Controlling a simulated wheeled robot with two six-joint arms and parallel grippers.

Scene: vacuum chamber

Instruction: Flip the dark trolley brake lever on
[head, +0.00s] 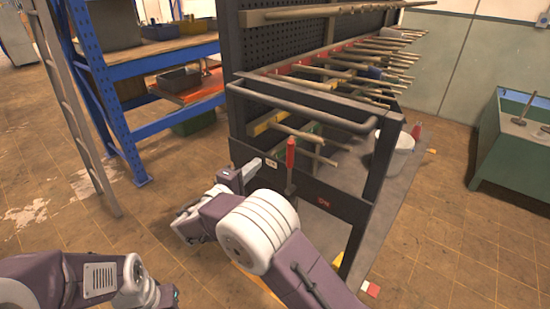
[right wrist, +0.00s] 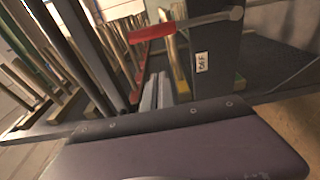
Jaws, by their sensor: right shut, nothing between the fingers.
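The dark trolley (head: 340,200) stands in the middle of the head view, with a push bar at its near end. Its brake lever has a red grip (head: 290,152) and stands up in front of the end panel. The lever also shows in the right wrist view, with its red grip (right wrist: 152,33) and a grey shaft crossing a dark post. My right gripper (head: 250,167) is shut and empty, just left of the lever and apart from it. Its fingers (right wrist: 157,92) are together in the wrist view. Only part of my left arm shows; its jaws do not.
A small white label (right wrist: 202,62) is on the dark post near the lever; a red marking (head: 323,203) is on the end panel. Several long wooden-handled tools (head: 350,75) lie on the trolley. A blue rack (head: 115,95) stands left, a green bin (head: 515,150) right.

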